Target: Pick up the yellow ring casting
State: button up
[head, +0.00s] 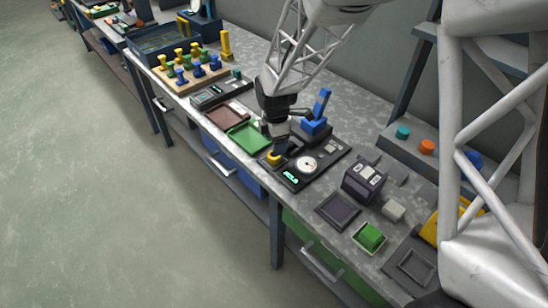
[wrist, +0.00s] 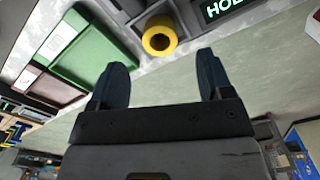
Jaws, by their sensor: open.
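The yellow ring casting (wrist: 159,36) sits in a small grey square holder (wrist: 139,22) in the wrist view, between the green tray and a lit display. In the head view the yellow ring (head: 273,158) shows small just below my gripper (head: 278,146). In the wrist view my gripper (wrist: 160,85) is open, with its two dark fingers spread apart and nothing between them. The ring lies beyond the fingertips, roughly centred between them in the picture. The exact height of the fingers above it is hard to tell.
A green tray (head: 248,138) and a brown tray (head: 228,115) lie to the left. A dark instrument panel with a white dial (head: 307,165) and green display (head: 292,178) is close on the right. A blue upright part (head: 320,105) stands behind my gripper.

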jog(key=shift+f, duration=0.25)
jog(key=shift+a+f, duration=0.15)
jog(key=shift+f, duration=2.45)
jog(key=shift+c, duration=0.3)
jog(key=c, duration=1)
